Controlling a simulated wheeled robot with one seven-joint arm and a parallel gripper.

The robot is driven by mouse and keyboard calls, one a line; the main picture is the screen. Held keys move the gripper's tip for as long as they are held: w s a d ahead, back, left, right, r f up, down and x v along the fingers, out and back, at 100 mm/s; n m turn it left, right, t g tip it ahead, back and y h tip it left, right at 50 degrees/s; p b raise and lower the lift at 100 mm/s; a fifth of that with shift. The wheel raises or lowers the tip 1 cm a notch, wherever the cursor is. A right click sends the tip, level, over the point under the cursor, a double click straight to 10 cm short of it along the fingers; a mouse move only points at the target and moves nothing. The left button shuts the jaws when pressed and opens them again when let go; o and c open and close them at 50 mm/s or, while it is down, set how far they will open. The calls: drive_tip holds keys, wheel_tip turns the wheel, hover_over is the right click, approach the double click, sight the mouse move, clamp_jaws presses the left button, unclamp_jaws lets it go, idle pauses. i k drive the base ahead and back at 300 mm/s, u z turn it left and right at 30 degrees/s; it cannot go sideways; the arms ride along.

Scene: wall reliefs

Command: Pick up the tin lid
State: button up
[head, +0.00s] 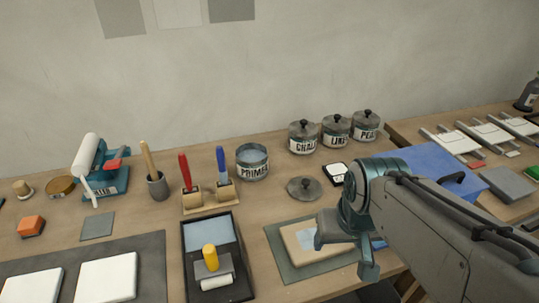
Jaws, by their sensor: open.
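The tin lid (304,187) is a round grey metal disc with a dark knob on top. It lies flat on the wooden table in front of the open PRIMER tin (252,162), slightly to its right. My gripper (345,256) is open and points down, in front and to the right of the lid, apart from it. It shows over a beige block (297,240) on a grey-green mat (285,265). The gap between the fingers is partly hidden by the wrist.
Lidded jars marked CHALK (303,138), LIME (335,132) and PEA-something (366,126) stand behind the lid. A small black-and-white item (335,172) lies right of it. A black tray (188,258) with a roller is at front left. Bare table surrounds the lid's left side.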

sight(304, 189)
drive_tip(key=u, duration=2.1)
drive_tip(key=k, duration=0.65)
drive_tip(key=z, duration=1.65)
drive_tip(key=i, duration=0.5)
drive_tip(key=u, duration=0.05)
